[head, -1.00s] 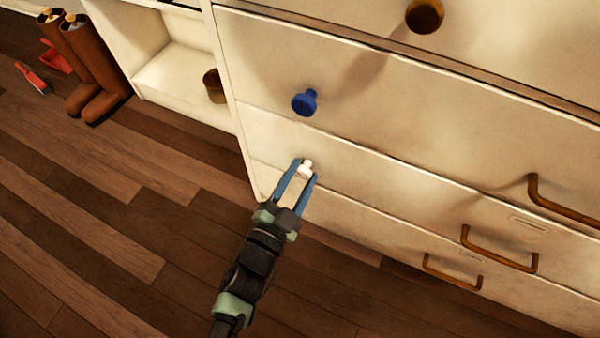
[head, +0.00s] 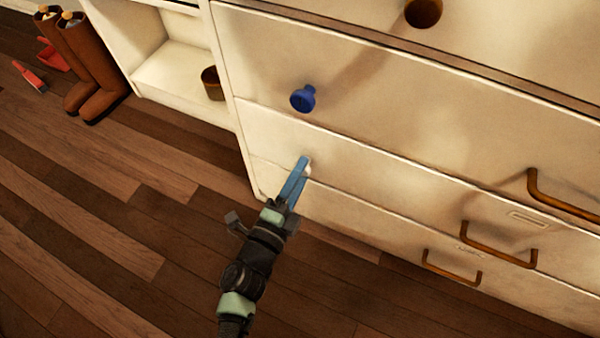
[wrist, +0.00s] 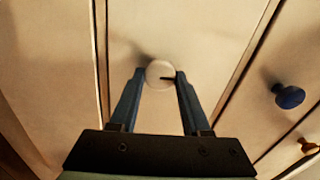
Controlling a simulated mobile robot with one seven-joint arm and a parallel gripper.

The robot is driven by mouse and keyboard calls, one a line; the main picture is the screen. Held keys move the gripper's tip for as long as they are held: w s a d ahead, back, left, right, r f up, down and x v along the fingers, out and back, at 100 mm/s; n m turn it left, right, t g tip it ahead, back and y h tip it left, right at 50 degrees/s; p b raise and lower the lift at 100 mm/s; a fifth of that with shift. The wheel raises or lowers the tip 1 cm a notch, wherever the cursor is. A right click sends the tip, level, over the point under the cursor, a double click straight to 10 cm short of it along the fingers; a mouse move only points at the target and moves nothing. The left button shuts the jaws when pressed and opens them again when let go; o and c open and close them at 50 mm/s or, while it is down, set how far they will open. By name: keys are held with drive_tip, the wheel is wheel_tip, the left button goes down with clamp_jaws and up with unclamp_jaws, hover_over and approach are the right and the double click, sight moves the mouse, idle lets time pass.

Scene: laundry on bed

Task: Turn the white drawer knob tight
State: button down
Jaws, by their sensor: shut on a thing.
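The white drawer knob (wrist: 160,73) sits on the front of a cream drawer, between the fingertips of my gripper (wrist: 160,79) in the wrist view. It is round, with a short dark mark on its right side. The blue fingers are shut on it from two sides. In the head view my gripper (head: 302,168) reaches up to the drawer front below the blue knob, and its fingers hide most of the white knob.
A blue knob (head: 303,98) sticks out of the drawer above. Brown bar handles (head: 500,246) are to the right. A shelf with a brown pot (head: 212,83), brown boots (head: 88,70) and a red brush (head: 30,77) are at the left. The wooden floor in front is clear.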

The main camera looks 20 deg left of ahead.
drive_tip(key=shift+m, duration=0.6)
drive_tip(key=shift+c, duration=2)
unclamp_jaws()
drive_tip(key=s+p, duration=0.4)
drive_tip(key=s, duration=0.9)
drive_tip(key=shift+a, duration=0.25)
